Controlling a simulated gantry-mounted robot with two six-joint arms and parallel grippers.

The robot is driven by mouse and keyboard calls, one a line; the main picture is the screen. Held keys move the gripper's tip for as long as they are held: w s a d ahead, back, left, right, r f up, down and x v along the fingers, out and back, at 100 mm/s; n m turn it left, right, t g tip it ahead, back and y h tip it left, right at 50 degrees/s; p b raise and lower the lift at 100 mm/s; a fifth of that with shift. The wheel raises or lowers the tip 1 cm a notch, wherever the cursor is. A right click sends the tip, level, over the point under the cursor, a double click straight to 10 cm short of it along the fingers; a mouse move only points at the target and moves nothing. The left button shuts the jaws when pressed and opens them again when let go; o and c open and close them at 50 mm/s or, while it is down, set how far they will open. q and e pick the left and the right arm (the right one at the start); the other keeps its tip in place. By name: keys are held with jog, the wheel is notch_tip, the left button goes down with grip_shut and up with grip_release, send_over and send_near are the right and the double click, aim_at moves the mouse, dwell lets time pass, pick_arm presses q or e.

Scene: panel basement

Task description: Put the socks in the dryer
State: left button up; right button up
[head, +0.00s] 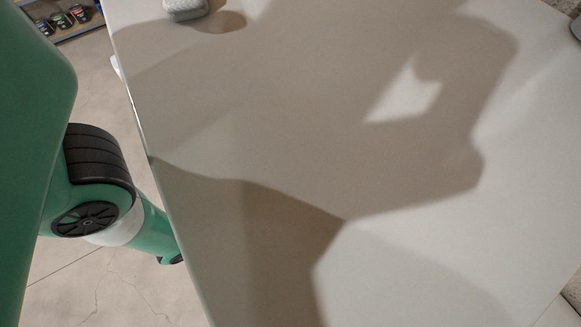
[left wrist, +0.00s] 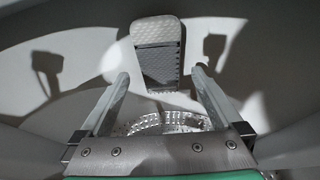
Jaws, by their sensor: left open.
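In the left wrist view my left gripper (left wrist: 162,88) is open, with its two fingers apart and nothing between the tips. Beyond and between the fingers is a pale, rounded, textured piece (left wrist: 155,30), its lower part in shadow; I cannot tell whether it is a sock or a fixed part. A curved, shiny, perforated metal band (left wrist: 165,120) shows behind the finger bases, with pale curved surfaces around it. In the head view my left arm comes in from the left, and its gripper is hidden. No sock can be made out for certain. My right gripper is in neither view.
In the head view a broad white surface (head: 300,100) with dark shadows fills most of the picture. A small pale rounded object (head: 185,8) lies at its top edge.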

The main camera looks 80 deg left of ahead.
pick_arm(q)
jog(key=p+v, duration=0.4)
jog(key=v, duration=0.4)
jog(key=shift+r+p, duration=0.2)
jog(key=shift+p, duration=0.1)
